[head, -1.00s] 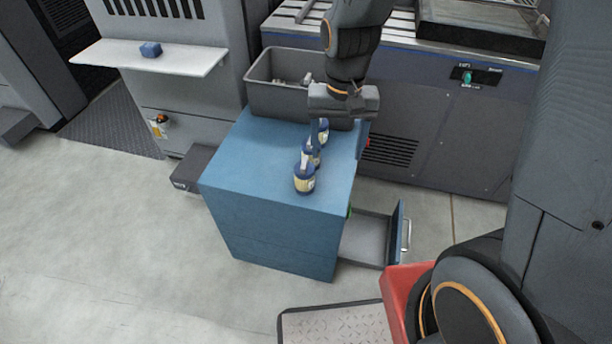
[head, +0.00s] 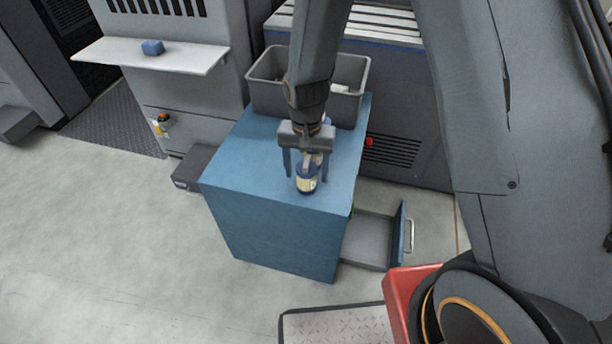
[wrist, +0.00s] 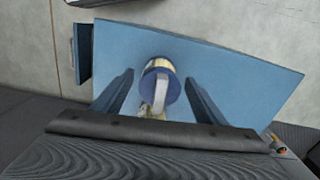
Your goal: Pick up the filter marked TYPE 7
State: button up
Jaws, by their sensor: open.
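A blue and cream bottle-shaped filter (head: 307,181) stands upright near the front edge of the blue cabinet top (head: 240,165). Its marking is too small to read. My gripper (head: 305,172) points down over it, open, with a finger on either side. In the wrist view, the filter (wrist: 161,82) shows from above between the two spread fingers of my gripper (wrist: 159,76), with space on both sides. Behind it, other blue and cream filters are mostly hidden by my gripper in the head view.
A grey bin (head: 265,92) stands at the back of the cabinet top. An open drawer (head: 370,240) juts out at the cabinet's right. The cabinet top left of the filters is clear.

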jog(key=shift+f, duration=0.6)
jog(key=c, duration=1.2)
jog(key=shift+r, duration=0.1)
